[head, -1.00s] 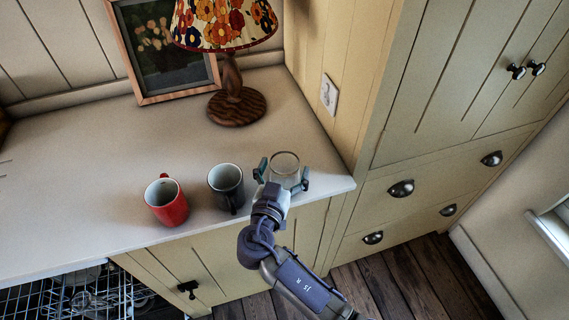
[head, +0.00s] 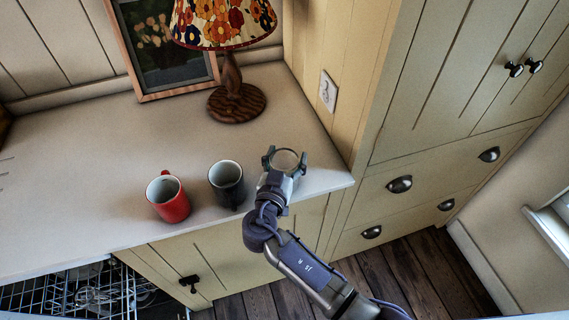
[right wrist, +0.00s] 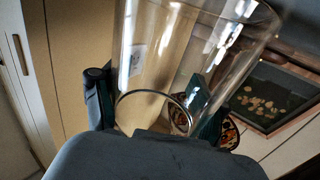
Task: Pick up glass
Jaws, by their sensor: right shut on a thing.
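The clear glass (head: 287,160) is at the right end of the counter, close to its front edge. My right gripper (head: 285,160) has its fingers closed on either side of the glass. In the right wrist view the glass (right wrist: 190,50) fills the space between the fingers, and its ring-shaped end shows near the palm. I cannot tell whether the glass touches the counter. My left gripper is not in view.
A dark grey mug (head: 227,184) stands just left of the glass, and a red mug (head: 168,197) stands farther left. A lamp (head: 236,100) and a framed picture (head: 165,45) are behind. An open dishwasher rack (head: 85,292) is at lower left. The counter's middle (head: 110,150) is clear.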

